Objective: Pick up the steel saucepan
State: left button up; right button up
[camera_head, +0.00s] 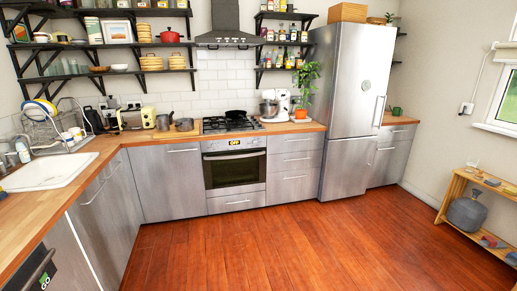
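A small grey metal pot (184,125) stands on the wooden counter just left of the stove. A taller grey metal vessel (163,122) stands beside it to the left. Either could be the steel saucepan; they are too small here to tell. A dark pan (236,114) sits on the hob. Neither of my grippers shows in the head view.
The gas stove with oven (235,166) stands at the back, with a stand mixer (275,106) and a plant pot (301,114) to its right. A yellow toaster (136,118) is left of the pots. The wooden floor (270,245) is clear; a low shelf (455,190) stands right.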

aim_at(182, 126)
jog(key=i, duration=2.2)
jog(key=i+j, duration=0.1)
jog(key=i, duration=2.1)
jog(key=l+z, duration=0.05)
jog(key=l, duration=0.05)
